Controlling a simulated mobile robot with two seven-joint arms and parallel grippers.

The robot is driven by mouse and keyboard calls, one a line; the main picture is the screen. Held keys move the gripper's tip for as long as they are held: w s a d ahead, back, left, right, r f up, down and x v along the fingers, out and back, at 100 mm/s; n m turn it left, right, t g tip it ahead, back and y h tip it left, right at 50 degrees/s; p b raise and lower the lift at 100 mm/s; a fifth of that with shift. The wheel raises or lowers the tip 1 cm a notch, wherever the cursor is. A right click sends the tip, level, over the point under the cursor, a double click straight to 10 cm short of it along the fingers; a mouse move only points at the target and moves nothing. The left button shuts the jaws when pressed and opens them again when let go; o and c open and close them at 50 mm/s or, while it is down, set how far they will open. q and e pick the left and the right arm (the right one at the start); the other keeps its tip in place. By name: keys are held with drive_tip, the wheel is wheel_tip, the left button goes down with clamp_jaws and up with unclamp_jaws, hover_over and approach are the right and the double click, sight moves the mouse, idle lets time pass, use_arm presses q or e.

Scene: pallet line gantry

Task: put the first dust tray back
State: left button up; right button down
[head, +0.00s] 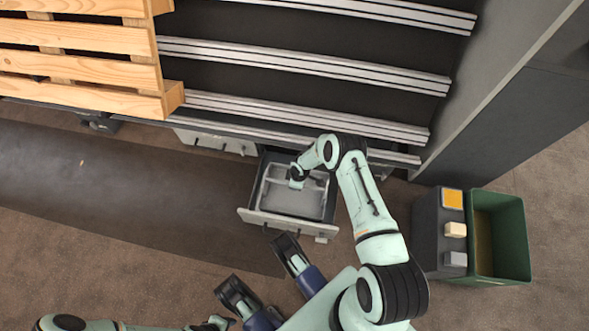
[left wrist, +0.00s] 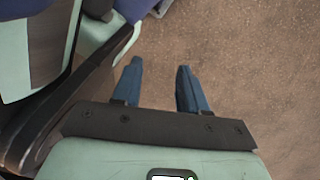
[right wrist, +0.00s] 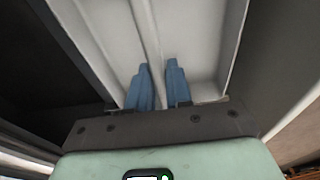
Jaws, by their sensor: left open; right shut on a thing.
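The dust tray (head: 291,203) is a pale grey, shallow tray lying in an open drawer (head: 285,222) under the slatted line. My right gripper (head: 297,181) reaches down into it. In the right wrist view my right gripper (right wrist: 158,80) is shut on a thin upright rib of the tray (right wrist: 200,35), one blue finger on each side. Whether the tray rests fully on the drawer floor cannot be told. My left gripper (left wrist: 158,85) is open and empty above bare floor in the left wrist view; its arm shows at the bottom left of the head view.
A closed pale drawer front (head: 215,141) is left of the open one. Metal rails (head: 310,60) and a wooden pallet (head: 80,60) lie above. A green bin (head: 512,245) and a dark box with coloured blocks (head: 428,235) stand right. Brown floor (head: 120,250) is clear at left.

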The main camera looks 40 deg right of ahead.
use_arm(q)
drive_tip(key=shift+s+f, duration=0.2)
drive_tip(key=shift+s, duration=0.35)
use_arm(e)
drive_tip(key=shift+f, duration=0.75)
drive_tip(key=c, duration=1)
unclamp_jaws()
drive_tip(key=shift+c, duration=0.2)
drive_tip(key=shift+r, duration=0.2)
wheel_tip(320, 180, up, 11)
drive_tip(key=s+d+p, duration=0.1)
drive_tip(key=p, duration=0.3)
use_arm(q)
drive_tip(key=w+d+r+t, duration=0.1)
drive_tip(key=w+r+t, duration=0.2)
drive_tip(key=w+r, duration=0.2)
drive_tip(key=w, duration=0.3)
drive_tip(key=shift+w+m, duration=0.25)
drive_tip(key=shift+m, duration=0.05)
use_arm(e)
drive_tip(key=s+a+r+m, duration=0.3)
drive_tip(key=s+a+m, duration=0.3)
drive_tip(key=s, duration=0.3)
drive_tip(key=s+a+r+m+y, duration=0.1)
drive_tip(key=s+a+r+m, duration=0.2)
drive_tip(key=s+a+m, duration=0.4)
drive_tip(key=shift+s+a+r+t, duration=0.2)
drive_tip(key=shift+s+r+t, duration=0.15)
drive_tip(key=shift+s, duration=0.9)
